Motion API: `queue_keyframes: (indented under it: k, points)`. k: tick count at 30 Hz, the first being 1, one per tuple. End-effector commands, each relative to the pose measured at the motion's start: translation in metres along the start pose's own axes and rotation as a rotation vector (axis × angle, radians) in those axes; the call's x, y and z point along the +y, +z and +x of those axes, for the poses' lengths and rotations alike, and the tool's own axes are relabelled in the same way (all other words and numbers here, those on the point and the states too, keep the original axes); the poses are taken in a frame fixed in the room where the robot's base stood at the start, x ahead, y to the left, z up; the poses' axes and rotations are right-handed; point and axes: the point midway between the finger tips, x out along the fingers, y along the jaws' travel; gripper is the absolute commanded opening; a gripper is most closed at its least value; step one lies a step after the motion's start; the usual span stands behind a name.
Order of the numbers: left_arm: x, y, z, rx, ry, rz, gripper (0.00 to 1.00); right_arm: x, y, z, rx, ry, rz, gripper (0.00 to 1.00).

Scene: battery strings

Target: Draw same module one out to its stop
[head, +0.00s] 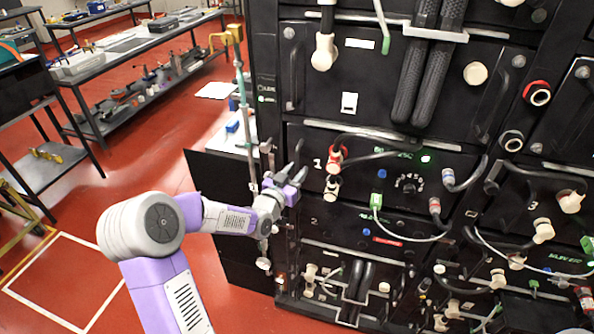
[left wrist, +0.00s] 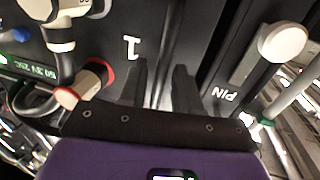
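Module one (head: 350,186) is a black front panel with a white "1" at its left end, a lit display and several cables; it sits in the rack above module two (head: 340,221). My left gripper (head: 294,174) is at the left end of module one, fingers pointing at the rack. In the left wrist view its two dark fingertips (left wrist: 160,75) stand apart, beside the inverted "1", with an upright edge or bar between them. Whether they touch it I cannot tell. A red-ringed plug (left wrist: 85,83) is close to one finger. My right gripper is not in view.
Cables hang across the front of module one, from a red-collared plug (head: 336,155) and a grey plug (head: 448,178). A thick black cable pair (head: 425,70) hangs above. A dark open door panel (head: 225,178) stands left of the rack.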

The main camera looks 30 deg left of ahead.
Motion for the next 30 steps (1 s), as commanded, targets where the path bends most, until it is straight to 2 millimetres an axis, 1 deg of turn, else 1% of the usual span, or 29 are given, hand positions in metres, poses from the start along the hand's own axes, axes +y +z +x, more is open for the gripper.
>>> queue_keyframes:
  k: [3, 11, 12, 14, 15, 18, 30]
  points:
    - [0.0, 0.0004, 0.007, -0.002, 0.0, -0.001, 0.32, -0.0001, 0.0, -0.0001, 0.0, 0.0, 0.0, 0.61]
    - [0.0, 0.0005, 0.0084, -0.002, -0.001, 0.0, 0.32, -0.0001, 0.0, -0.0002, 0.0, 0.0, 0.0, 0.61]
    - [0.0, 0.0005, 0.0084, -0.002, -0.001, 0.0, 0.29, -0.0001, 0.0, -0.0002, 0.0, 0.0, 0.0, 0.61]
    - [0.0, 0.0005, 0.0084, -0.002, -0.001, -0.001, 0.2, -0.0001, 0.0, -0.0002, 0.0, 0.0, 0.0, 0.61]
    - [0.0, 0.0005, 0.0083, -0.002, -0.001, -0.001, 0.14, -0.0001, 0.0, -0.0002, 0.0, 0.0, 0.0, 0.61]
    - [0.0, 0.0005, 0.0083, -0.002, -0.001, -0.001, 0.0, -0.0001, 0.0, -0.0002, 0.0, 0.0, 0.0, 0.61]
    - [0.0, 0.0005, 0.0081, -0.002, -0.001, -0.001, 0.0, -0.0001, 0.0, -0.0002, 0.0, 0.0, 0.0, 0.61]
